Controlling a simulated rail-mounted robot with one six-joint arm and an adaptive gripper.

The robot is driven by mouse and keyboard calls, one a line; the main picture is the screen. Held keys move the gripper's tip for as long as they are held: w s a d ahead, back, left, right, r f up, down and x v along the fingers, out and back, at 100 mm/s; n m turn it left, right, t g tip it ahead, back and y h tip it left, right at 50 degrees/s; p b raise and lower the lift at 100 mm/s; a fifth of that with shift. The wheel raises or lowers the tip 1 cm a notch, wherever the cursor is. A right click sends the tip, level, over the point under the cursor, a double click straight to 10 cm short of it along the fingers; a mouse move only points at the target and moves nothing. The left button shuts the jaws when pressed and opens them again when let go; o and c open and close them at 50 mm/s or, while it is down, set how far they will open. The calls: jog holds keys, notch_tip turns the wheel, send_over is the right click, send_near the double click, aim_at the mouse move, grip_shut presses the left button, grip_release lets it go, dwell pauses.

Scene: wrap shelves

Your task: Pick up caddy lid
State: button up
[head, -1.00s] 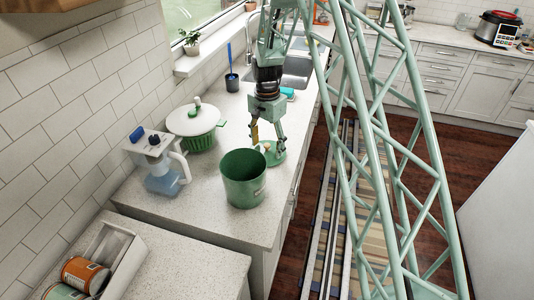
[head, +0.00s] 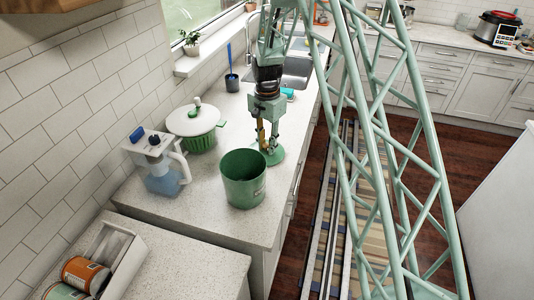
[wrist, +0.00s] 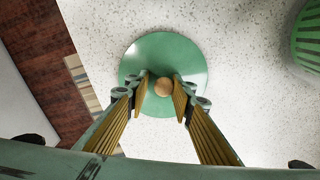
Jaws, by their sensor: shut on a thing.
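The caddy lid (wrist: 187,52) is a round green disc with a light wooden knob (wrist: 163,87) at its centre. It lies flat on the speckled counter, and in the head view (head: 276,157) it shows just behind the green caddy (head: 243,180). My gripper (wrist: 161,92) points down over the lid with its yellow-padded fingers on either side of the knob, shut on it. In the head view my gripper (head: 263,145) hides part of the lid and the knob. The caddy is an open, empty-looking bucket.
A brush holder (head: 232,83) and the sink (head: 292,75) are farther back. The counter's right edge is close to the lid.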

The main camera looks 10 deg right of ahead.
aim_at(267, 145)
jog(key=shift+s+f, duration=0.3)
jog(key=shift+f, duration=0.15)
jog(key=shift+c, duration=0.6)
jog(key=shift+r, duration=0.1)
jog(key=shift+w+r, duration=0.1)
jog(key=shift+r, duration=0.4)
jog(key=shift+c, duration=0.8)
jog(key=shift+w+r, duration=0.2)
jog(key=shift+r, duration=4.45)
